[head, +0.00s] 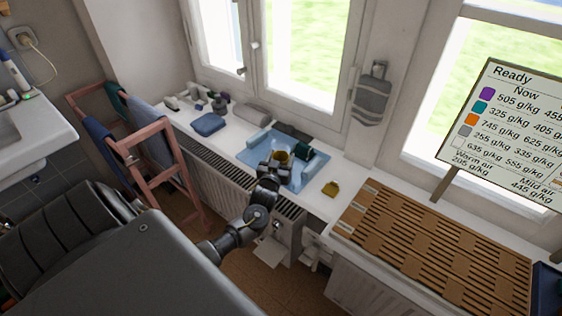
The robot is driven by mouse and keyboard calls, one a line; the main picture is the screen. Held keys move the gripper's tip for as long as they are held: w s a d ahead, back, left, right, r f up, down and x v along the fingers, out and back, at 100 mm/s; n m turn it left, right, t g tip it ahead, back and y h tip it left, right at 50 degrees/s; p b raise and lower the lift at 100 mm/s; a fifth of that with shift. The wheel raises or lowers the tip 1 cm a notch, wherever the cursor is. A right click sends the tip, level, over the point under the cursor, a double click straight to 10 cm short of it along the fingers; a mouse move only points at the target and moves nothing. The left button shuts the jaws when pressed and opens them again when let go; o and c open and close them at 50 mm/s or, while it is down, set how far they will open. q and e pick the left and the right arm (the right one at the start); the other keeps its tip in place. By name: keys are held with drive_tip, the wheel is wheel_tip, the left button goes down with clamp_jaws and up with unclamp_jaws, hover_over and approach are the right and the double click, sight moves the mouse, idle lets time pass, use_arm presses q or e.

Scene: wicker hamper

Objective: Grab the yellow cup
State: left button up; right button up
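A small dark-yellow cup (283,156) is in the head view, at the light blue tray (312,171) on the white window ledge. My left gripper (276,164) reaches up from below, with its fingertips right at the near side of the cup. The fingers are dark and small here, and they hide part of the cup's near side. I cannot tell whether they touch it or how far apart they are. My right gripper is not in view.
A folded blue cloth (209,123) lies left. A wooden rack (165,185) stands left.

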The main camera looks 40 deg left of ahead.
use_arm(q)
drive_tip(key=c, duration=0.4)
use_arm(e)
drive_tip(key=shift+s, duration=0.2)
